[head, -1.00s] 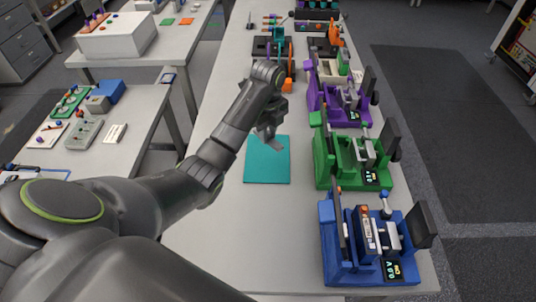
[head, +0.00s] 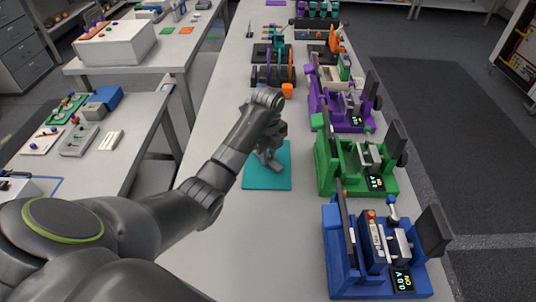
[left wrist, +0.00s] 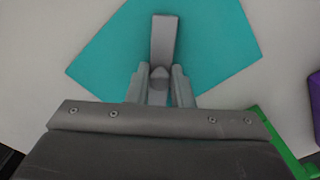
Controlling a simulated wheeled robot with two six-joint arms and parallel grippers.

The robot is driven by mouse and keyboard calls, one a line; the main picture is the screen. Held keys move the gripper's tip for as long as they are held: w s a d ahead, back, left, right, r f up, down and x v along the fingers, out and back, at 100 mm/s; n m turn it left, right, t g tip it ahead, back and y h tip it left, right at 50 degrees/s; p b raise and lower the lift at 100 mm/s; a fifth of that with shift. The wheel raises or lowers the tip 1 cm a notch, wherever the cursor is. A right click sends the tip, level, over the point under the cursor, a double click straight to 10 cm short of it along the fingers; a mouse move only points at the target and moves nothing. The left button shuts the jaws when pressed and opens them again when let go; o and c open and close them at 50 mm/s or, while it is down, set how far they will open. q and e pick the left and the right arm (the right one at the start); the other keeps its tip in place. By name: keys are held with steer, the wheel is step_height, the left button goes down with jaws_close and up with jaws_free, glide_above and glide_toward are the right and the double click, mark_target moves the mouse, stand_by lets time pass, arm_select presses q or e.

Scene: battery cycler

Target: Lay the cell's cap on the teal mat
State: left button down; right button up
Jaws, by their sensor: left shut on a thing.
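The teal mat (head: 254,181) lies flat on the long bench, and it fills much of the left wrist view (left wrist: 105,62). My left gripper (head: 268,150) is over the mat's upper part. In the left wrist view its fingers (left wrist: 160,88) are shut on a grey piece, apparently the cap (left wrist: 164,40), which extends forward as a bar over the teal surface. I cannot tell whether this piece touches the mat. A cell (head: 375,240) with a pale label sits in the blue cycler (head: 345,275). My right gripper is not in view.
The green cycler (head: 325,165) and purple cycler (head: 318,100) stand in line beyond the blue one, right of the mat. The bench in front of the mat is clear.

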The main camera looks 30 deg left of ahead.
arm_select(q)
steer(key=c, duration=1.3)
jaws_free()
steer(key=shift+f, duration=0.15)
steer(key=shift+r, duration=0.3)
step_height(320, 180, up, 2)
steer(key=shift+w, duration=0.1)
step_height(320, 180, up, 10)
steer(key=p, duration=0.9)
steer(key=shift+f+p, duration=0.1)
steer(key=shift+p, duration=0.2)
